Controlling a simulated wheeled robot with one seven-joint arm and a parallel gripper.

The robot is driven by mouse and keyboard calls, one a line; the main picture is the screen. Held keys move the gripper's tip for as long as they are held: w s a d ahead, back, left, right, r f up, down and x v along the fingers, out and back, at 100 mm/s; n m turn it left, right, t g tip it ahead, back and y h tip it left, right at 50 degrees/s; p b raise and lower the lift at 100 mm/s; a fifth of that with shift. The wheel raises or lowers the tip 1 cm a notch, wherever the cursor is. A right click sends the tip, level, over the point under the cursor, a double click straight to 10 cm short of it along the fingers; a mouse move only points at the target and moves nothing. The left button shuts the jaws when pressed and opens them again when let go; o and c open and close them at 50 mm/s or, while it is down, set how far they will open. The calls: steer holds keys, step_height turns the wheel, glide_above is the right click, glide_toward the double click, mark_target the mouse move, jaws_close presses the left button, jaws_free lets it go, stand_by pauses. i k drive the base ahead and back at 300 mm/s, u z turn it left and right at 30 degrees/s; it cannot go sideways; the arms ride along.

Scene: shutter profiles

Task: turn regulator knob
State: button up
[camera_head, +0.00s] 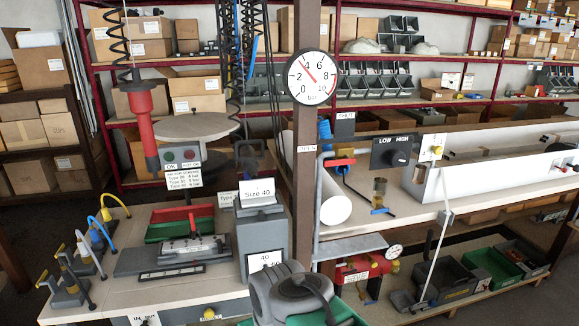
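A round white pressure gauge (311,78) hangs on the brown post left of the box. Its red needle points up and to the left, near the 4. No gripper fingers show in this view, and nothing is seen touching the knob.
A grey rounded body (291,296) fills the bottom middle; I cannot tell what it is. The brown post (306,140) stands left of the control box. A white tube (334,198), a red-handled valve (340,162) and a brass cup (379,191) are near the box.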

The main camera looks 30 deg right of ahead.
mark_target(397, 158)
steer(key=z, duration=2.65)
steer(key=i, duration=1.95)
steer(key=u, duration=3.25)
